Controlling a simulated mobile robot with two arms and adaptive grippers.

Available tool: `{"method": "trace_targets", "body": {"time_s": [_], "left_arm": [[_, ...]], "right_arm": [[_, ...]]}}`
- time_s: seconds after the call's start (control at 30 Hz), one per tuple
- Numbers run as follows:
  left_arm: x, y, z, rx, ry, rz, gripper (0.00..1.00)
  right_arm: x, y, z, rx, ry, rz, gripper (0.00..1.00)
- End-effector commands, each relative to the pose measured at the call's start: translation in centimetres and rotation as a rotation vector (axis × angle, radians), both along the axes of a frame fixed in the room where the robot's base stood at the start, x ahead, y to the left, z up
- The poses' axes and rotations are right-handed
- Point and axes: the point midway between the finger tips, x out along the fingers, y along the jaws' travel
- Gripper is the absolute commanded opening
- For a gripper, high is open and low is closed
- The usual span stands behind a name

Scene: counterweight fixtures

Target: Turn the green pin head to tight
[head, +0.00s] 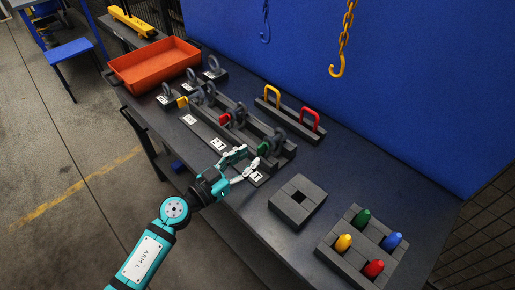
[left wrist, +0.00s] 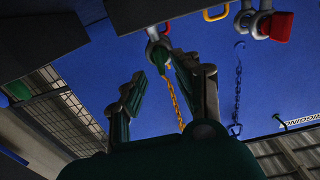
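The green pin head (head: 263,148) sits on the rightmost grey shackle of the dark fixture on the bench in the head view. In the left wrist view the dark green pin head (left wrist: 161,57) shows beneath its shackle, just beyond my fingertips. My left gripper (head: 252,164) is in front of the fixture, fingers spread, close to the pin head but not visibly closed on it. In the left wrist view its fingers (left wrist: 153,80) are apart with nothing held between them. My right gripper is not in view.
Red (head: 224,118) and yellow (head: 183,101) pin heads sit on neighbouring shackles. A grey block with a square hole (head: 297,203) and a block with coloured pegs (head: 325,248) stand to the right. An orange tray (head: 130,77) is at the left. A yellow chain hook (head: 337,68) hangs behind.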

Motion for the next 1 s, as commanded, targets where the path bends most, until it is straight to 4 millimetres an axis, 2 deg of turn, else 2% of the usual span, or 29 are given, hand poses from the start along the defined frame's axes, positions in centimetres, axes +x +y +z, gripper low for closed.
{"method": "trace_targets", "body": {"time_s": [0.1, 0.3, 0.63, 0.9, 1.0], "left_arm": [[1.5, -1.5, 0.0, -0.001, -0.001, 0.000, 0.32], [2.9, -2.8, 0.0, 0.001, -0.001, 0.000, 0.32], [3.1, -3.1, 0.0, 0.001, -0.001, 0.000, 0.32], [3.1, -3.1, 0.0, 0.001, -0.001, 0.000, 0.00], [3.1, -3.1, 0.0, 0.001, -0.001, 0.000, 0.00]], "right_arm": [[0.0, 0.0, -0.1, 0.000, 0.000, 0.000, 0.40], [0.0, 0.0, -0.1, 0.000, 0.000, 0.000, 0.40], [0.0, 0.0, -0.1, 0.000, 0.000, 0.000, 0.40], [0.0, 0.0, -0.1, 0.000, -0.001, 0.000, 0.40], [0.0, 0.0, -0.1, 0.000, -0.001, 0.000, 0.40]]}}
